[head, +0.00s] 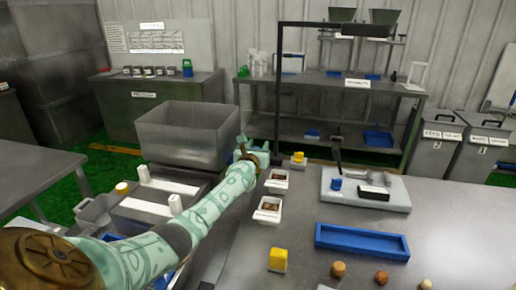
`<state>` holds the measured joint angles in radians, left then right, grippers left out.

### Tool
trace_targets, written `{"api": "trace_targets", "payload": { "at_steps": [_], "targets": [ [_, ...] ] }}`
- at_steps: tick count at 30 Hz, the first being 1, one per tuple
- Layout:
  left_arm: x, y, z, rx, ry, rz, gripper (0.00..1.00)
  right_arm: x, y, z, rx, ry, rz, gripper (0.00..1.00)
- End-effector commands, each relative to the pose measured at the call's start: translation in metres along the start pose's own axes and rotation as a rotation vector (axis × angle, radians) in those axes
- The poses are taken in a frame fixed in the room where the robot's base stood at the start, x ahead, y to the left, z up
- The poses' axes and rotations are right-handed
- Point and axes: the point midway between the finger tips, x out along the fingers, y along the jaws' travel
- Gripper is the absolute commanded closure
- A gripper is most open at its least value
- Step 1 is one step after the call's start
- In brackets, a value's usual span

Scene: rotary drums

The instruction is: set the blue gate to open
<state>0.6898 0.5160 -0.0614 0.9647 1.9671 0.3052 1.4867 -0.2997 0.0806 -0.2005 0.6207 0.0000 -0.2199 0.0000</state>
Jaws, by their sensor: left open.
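My left gripper (246,153) is at the far end of my pale green patterned arm. No blue gate can be clearly made out. Some blue shows below my arm at the lower left, mostly covered by the arm, and I cannot tell what it is. My right gripper is not in view.
The grey table (455,225) bears a blue tray (360,241), a pale board (390,198), two white trays of brown pieces (277,181), yellow blocks (278,260) and several small round pieces. A dark post (278,90) rises beyond my gripper. Grey bins (438,150) stand at the back right.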

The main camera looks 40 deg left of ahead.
Motion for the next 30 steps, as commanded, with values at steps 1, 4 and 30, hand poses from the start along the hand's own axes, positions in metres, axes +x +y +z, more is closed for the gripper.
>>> {"api": "trace_targets", "payload": {
  "at_steps": [1, 4, 30],
  "targets": [
    [0.0, 0.0, 0.0, 0.0, 0.0, 0.0, 0.58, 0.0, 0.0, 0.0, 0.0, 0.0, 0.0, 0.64],
    [0.0, 0.0, 0.0, 0.0, 0.0, 0.0, 0.75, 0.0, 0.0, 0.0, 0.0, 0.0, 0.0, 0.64],
    [-0.001, -0.066, 0.0, 0.001, 0.0, -0.003, 1.0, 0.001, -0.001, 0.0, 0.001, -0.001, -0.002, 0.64]
  ]
}}
